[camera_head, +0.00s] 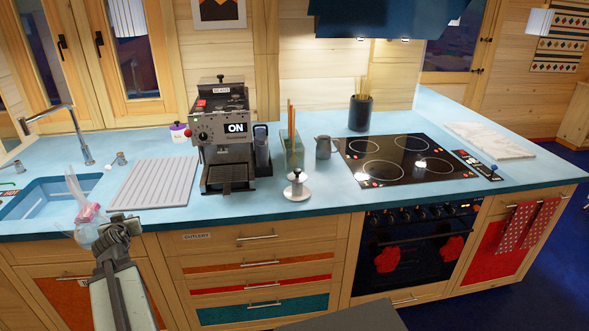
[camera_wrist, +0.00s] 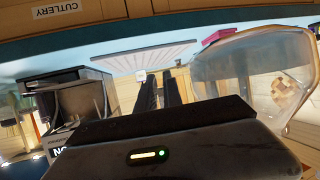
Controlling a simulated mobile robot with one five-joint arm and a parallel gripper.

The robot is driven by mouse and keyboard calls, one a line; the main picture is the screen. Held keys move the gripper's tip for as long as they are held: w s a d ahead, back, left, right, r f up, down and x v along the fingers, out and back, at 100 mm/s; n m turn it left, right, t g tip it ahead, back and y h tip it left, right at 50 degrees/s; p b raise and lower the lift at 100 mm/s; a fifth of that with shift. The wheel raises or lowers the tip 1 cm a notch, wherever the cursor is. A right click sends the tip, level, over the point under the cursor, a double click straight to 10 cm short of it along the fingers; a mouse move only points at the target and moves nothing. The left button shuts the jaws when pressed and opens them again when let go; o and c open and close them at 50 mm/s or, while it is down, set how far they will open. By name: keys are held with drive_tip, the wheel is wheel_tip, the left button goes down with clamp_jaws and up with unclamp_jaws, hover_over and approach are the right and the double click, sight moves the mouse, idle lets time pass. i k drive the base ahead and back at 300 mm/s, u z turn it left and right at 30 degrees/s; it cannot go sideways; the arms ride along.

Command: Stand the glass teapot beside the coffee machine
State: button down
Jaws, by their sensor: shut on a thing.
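In the wrist view the clear glass body (camera_wrist: 240,72) fills the right side, beside my gripper's dark fingers (camera_wrist: 158,80). The exact grip point is hidden.
A ribbed draining board (camera_head: 152,182) lies between the sink (camera_head: 48,196) and the machine. A white-lidded pot (camera_head: 297,188), a glass holder (camera_head: 291,150) and a grey jug (camera_head: 324,148) stand right of the machine. The front counter strip is mostly clear.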

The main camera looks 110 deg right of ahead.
sight(326, 187)
drive_tip(key=z, duration=0.05)
drive_tip(key=k, duration=1.85)
drive_tip(key=z, duration=0.95)
drive_tip(key=i, duration=0.5)
drive_tip(key=u, duration=0.1)
